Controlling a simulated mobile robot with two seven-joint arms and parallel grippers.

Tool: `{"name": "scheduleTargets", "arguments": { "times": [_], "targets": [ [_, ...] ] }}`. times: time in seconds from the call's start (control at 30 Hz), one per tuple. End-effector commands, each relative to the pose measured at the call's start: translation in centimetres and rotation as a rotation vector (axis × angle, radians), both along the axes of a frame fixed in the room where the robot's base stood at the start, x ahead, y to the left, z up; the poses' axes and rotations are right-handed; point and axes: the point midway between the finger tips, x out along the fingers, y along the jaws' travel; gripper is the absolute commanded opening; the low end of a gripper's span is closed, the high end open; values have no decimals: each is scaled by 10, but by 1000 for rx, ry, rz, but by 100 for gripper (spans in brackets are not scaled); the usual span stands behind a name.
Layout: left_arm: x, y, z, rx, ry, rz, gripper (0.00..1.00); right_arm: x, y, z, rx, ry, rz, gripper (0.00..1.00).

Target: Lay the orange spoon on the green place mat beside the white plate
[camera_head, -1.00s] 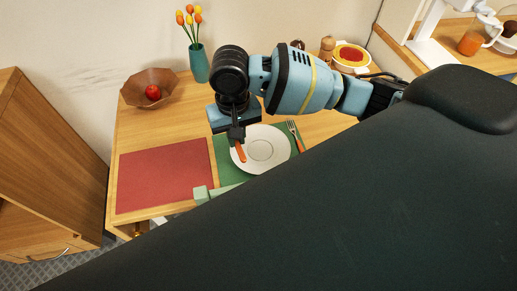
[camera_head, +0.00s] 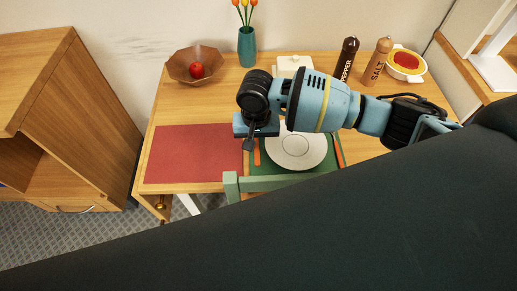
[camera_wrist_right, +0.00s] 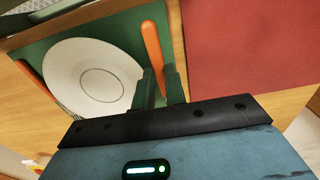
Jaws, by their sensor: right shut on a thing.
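The orange spoon (camera_head: 257,154) is in my right gripper (camera_head: 249,146), which is shut on it. In the right wrist view its orange handle (camera_wrist_right: 152,44) runs out from between the fingers (camera_wrist_right: 161,86), over the green place mat (camera_wrist_right: 128,28). The spoon is between the white plate (camera_wrist_right: 88,75) and the red mat side. I cannot tell whether it touches the mat. In the head view the plate (camera_head: 298,151) sits on the green mat (camera_head: 262,171), partly behind my right arm. My left gripper is not in view.
A red mat (camera_head: 192,154) lies to the left. An orange-handled fork (camera_head: 340,152) lies right of the plate. A bowl with an apple (camera_head: 196,70), a vase (camera_head: 247,47), pepper (camera_head: 347,60) and salt mills (camera_head: 377,62) stand behind. A pale green chair back (camera_head: 231,188) is at the front edge.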

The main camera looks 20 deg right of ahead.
Motion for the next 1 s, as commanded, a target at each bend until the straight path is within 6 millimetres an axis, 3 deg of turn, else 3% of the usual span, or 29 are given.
{"name": "scheduleTargets", "arguments": {
  "times": [0.1, 0.4, 0.87, 0.9, 1.0],
  "targets": [
    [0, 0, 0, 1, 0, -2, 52, 0, 0, -4, 0, 0, 0, 0],
    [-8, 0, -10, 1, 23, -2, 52, -1, 0, -46, -2, 2, 0, 0],
    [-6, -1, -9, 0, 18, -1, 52, 0, 0, -51, 0, -1, 0, 0],
    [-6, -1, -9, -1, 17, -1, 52, 0, 0, -52, 0, -1, 0, 14],
    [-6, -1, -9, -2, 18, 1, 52, 0, 0, -52, 0, -1, 0, 22]
  ]
}}
